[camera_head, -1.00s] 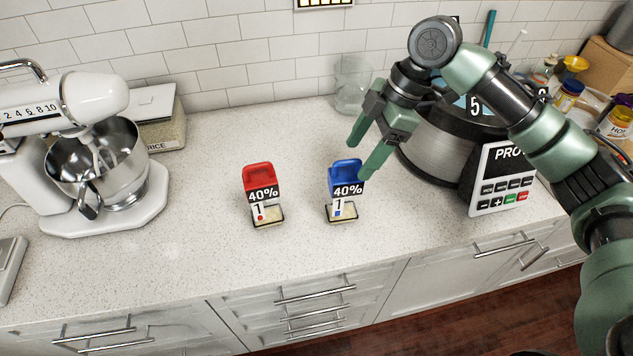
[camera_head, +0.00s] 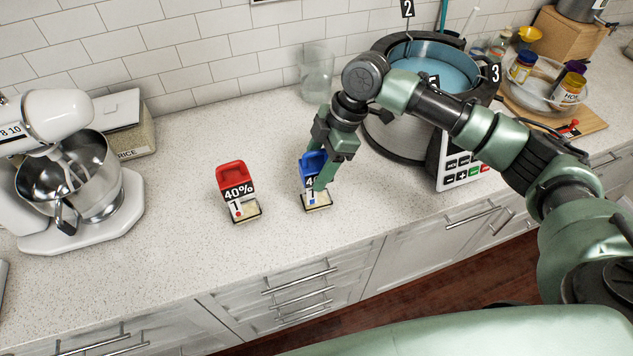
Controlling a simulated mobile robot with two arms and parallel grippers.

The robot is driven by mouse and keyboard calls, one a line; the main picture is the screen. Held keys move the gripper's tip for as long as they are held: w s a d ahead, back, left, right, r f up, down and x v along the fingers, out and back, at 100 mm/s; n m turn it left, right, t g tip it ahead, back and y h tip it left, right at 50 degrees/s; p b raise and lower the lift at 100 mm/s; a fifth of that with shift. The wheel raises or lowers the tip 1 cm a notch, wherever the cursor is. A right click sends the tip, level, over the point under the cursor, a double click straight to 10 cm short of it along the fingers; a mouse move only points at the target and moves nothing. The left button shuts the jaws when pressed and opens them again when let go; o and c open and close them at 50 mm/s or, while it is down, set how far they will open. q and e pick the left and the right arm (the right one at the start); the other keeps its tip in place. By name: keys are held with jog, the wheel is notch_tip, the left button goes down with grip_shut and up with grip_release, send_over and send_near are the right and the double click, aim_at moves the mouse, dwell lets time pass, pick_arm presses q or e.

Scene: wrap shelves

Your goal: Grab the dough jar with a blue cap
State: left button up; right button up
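The jar with a blue cap (camera_head: 308,168) stands upright on the counter, with a "40%" label and pale dough at its base. My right gripper (camera_head: 318,172) is down at this jar. One green finger covers the right part of its front. The other finger is mostly hidden behind the cap, so I cannot tell whether the fingers press on it. A similar jar with a red cap (camera_head: 232,180) stands to its left, clear of the gripper. My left gripper is not in view.
A stand mixer (camera_head: 75,180) and a rice box (camera_head: 130,138) stand at the left. A clear glass (camera_head: 317,75) is near the wall. A large round pot (camera_head: 400,135) with a control panel is just right of my gripper. The counter's front middle is free.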

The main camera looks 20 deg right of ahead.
grip_shut()
jog(key=shift+r, duration=0.15)
